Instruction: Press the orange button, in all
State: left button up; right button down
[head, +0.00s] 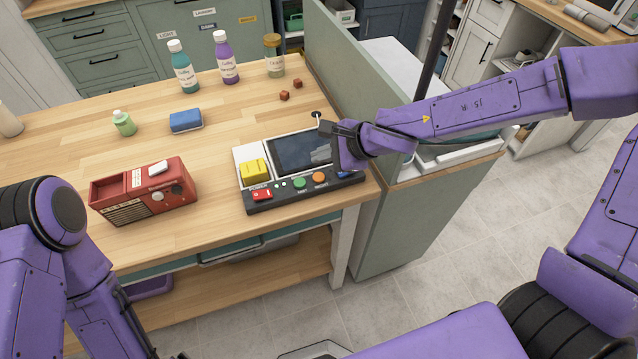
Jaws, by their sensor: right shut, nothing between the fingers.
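The orange button (319,177) is a round disc on the dark front strip of a control panel (286,194) on the wooden table. It shows uncovered. A green button (299,183) is to its left.
A yellow block (255,169) sits on the panel's left part, and a red piece (262,195) at its front left. A red radio-like box (146,192) stands left of the panel. A green partition (352,90) rises beside the table's right end. Bottles stand at the back.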

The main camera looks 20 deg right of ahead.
aim_at(322, 178)
notch_tip(322, 178, down, 4)
jog(key=shift+r+b, duration=0.15)
jog(key=shift+b, duration=1)
pick_arm(q)
notch_tip(322, 178, down, 4)
jog(key=shift+r, duration=0.2)
dwell(0.5)
jog(key=shift+f+b, duration=0.25)
jog(key=shift+b, duration=0.05)
pick_arm(e)
jog(key=shift+f, duration=0.45)
pick_arm(q)
jog(key=shift+f+b, duration=0.3)
pick_arm(e)
jog(key=shift+f, duration=0.4)
pick_arm(q)
jog(key=shift+r+p, duration=0.95)
pick_arm(e)
jog(key=shift+r, duration=0.85)
